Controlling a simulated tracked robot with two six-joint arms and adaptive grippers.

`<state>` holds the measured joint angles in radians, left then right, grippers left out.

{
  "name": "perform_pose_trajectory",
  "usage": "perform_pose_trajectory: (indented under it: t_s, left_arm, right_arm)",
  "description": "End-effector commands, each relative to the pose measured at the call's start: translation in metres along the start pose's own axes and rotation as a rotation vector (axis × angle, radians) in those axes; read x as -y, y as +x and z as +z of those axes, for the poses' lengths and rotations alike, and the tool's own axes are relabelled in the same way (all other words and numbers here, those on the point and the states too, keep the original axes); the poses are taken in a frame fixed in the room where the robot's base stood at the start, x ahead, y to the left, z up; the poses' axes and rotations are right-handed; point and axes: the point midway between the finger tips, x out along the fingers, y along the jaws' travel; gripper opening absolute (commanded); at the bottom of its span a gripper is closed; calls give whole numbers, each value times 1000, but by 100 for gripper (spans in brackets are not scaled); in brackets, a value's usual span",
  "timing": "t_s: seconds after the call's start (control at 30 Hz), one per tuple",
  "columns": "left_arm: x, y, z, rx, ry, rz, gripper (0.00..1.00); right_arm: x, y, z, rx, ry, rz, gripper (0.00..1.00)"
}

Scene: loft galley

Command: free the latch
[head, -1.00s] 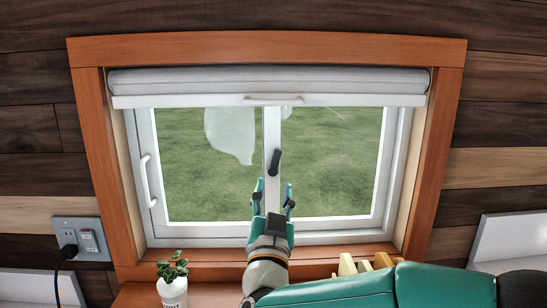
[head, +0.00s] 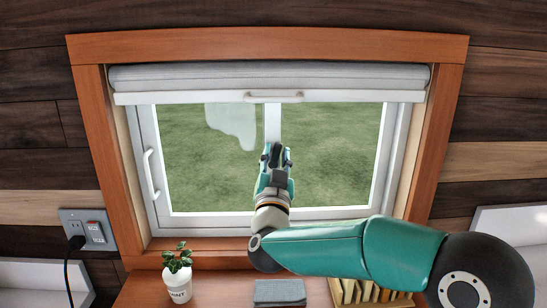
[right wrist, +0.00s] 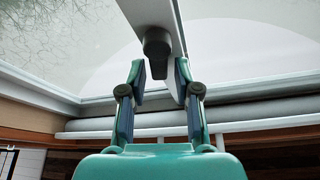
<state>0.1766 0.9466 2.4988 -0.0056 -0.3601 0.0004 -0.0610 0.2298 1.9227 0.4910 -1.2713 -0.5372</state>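The latch is a short dark handle on the white middle bar of the window (head: 163,209). In the right wrist view the latch (right wrist: 157,46) hangs from the bar, its lower end between my right gripper's fingertips (right wrist: 159,76). The fingers are open, with a gap on each side of the latch. In the head view my right gripper (head: 275,158) is raised in front of the middle bar and hides most or all of the latch. My left gripper is not in view.
A rolled blind (head: 340,77) spans the window top. A white pull handle (head: 151,175) is on the left sash. Below are a potted plant (head: 177,288), a folded grey cloth (head: 279,293) and several upright books (head: 350,293). An outlet (head: 90,231) is at left.

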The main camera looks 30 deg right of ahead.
Motion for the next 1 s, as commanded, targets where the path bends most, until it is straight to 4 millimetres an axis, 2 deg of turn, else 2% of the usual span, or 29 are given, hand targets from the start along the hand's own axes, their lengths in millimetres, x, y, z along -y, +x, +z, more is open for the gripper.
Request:
perform_pose_trajectory:
  t_s: [0.03,0.13,0.17,0.37,0.67,0.93,0.97,1.0]
  left_arm:
    - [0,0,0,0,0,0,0]
    - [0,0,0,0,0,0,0]
    - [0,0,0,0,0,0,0]
    - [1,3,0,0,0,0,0]
    - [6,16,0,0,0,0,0]
    - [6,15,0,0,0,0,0]
    - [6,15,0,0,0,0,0]
    - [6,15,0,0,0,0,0]
  right_arm:
    - [0,0,0,0,0,0,19]
    - [0,0,0,0,0,0,2]
    - [0,0,0,0,0,0,0]
    - [0,-1,1,0,-22,-10,0]
    - [8,-1,1,-1,-246,-104,0]
    - [10,-1,1,0,-256,-110,0]
    - [10,-1,1,0,-256,-110,22]
    - [10,-1,1,0,-256,-110,29]
